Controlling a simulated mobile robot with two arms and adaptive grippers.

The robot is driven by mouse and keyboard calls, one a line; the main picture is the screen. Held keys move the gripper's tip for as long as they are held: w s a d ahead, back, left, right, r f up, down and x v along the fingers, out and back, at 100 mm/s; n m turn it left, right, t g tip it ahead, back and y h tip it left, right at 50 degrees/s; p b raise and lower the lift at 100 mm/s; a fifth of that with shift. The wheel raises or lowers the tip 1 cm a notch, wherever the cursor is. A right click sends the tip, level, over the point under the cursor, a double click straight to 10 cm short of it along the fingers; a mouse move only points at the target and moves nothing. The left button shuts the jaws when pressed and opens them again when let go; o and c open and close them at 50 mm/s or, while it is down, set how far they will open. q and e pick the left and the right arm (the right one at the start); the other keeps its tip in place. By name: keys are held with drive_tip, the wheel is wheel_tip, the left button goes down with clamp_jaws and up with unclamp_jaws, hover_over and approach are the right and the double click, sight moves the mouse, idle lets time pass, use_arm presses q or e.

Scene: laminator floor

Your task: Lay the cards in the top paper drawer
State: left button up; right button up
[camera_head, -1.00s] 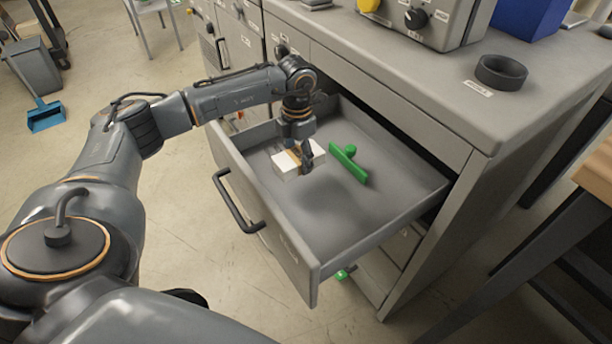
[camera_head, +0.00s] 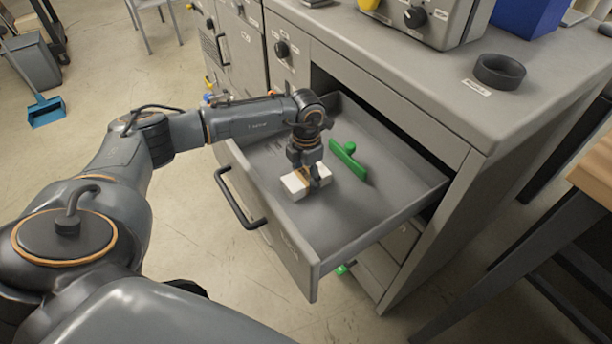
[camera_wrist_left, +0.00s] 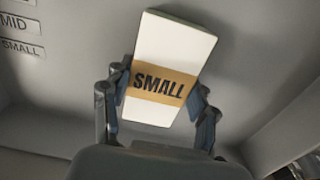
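The cards (camera_head: 294,187) are a white stack with a brown paper band; in the left wrist view the band on the cards (camera_wrist_left: 178,45) reads "SMALL". My left gripper (camera_head: 311,178) points down inside the open grey drawer (camera_head: 350,215), its two fingers on either side of the banded stack. In the left wrist view the fingers (camera_wrist_left: 158,105) close on the stack's sides and the stack sits turned between them. I cannot tell whether the stack touches the drawer floor. My right gripper is not in view.
A green T-shaped tool (camera_head: 348,160) lies in the drawer right of the cards. Labels "MID" and "SMALL" (camera_wrist_left: 20,48) mark the drawer floor. The drawer's front part is bare. A black ring (camera_head: 499,71) stands on the cabinet top (camera_head: 420,85).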

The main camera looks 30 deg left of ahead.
sight(306, 176)
use_arm(q)
drive_tip(key=o, duration=0.4)
drive_tip(key=shift+o, duration=0.2)
drive_tip(key=shift+r+p, duration=0.25)
drive_tip(key=shift+p, duration=0.05)
drive_tip(key=shift+r, duration=0.3)
wheel_tip(306, 176, up, 11)
drive_tip(key=b, duration=0.2)
drive_tip(key=shift+r, duration=0.15)
